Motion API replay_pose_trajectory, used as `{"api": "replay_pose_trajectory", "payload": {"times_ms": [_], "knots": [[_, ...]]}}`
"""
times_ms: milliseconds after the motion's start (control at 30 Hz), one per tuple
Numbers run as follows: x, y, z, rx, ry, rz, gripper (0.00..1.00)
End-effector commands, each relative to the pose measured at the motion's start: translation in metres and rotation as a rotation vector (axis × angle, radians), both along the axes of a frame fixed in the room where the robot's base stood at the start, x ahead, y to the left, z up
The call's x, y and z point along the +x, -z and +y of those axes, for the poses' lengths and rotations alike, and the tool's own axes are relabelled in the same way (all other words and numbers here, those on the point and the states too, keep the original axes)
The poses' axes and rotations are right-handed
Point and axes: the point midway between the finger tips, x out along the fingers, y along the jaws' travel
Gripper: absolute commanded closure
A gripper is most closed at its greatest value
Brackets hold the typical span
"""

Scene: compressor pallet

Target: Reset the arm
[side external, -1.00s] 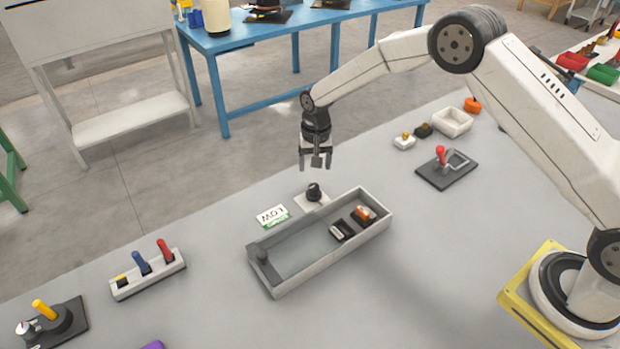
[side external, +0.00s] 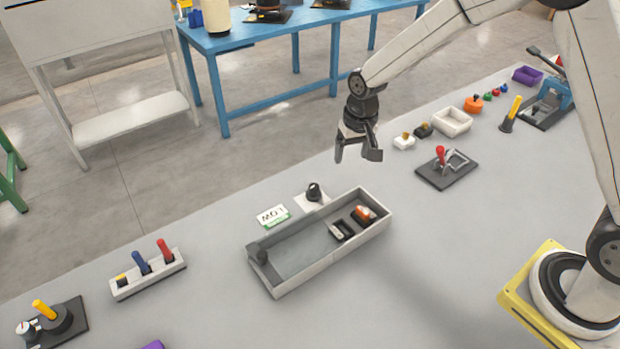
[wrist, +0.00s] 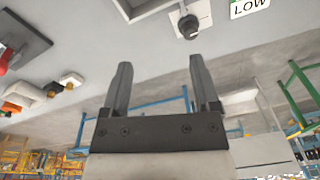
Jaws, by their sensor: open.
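My gripper (side external: 358,152) hangs in the air above the far edge of the table, to the right of the black knob and up from the grey tray in the side view. Its jaws are open and nothing is between them. In the wrist view the two dark fingers (wrist: 158,85) stand apart with an empty gap. The table (side external: 215,258) is grey and lies below the gripper. The gripper touches nothing that I can see.
A grey tray (side external: 277,291) holds a few small parts. Near it are a black knob (side external: 314,192) and a "LOW" card (side external: 273,215). A red-handled lever (side external: 441,155), a white bin (side external: 453,122) and a yellow-handled tool (side external: 511,113) stand to the right. A switch block (side external: 148,274) is at left.

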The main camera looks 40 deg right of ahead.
Motion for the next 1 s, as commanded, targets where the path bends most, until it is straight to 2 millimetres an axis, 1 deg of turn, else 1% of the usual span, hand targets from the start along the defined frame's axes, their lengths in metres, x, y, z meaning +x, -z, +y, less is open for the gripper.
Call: {"api": "replay_pose_trajectory", "payload": {"times_ms": [33, 100, 300, 600, 700, 833, 1000], "knots": [[-0.011, -0.007, -0.004, -0.003, -0.017, -0.011, 0.21], [-0.026, -0.013, -0.008, -0.006, -0.042, -0.024, 0.21], [-0.071, -0.028, -0.017, -0.019, -0.116, -0.058, 0.21], [-0.143, -0.038, -0.029, -0.044, -0.221, -0.107, 0.21], [-0.162, -0.038, -0.031, -0.051, -0.248, -0.119, 0.21], [-0.178, -0.038, -0.033, -0.058, -0.27, -0.128, 0.21], [-0.184, -0.037, -0.034, -0.06, -0.281, -0.132, 0.21]]}}
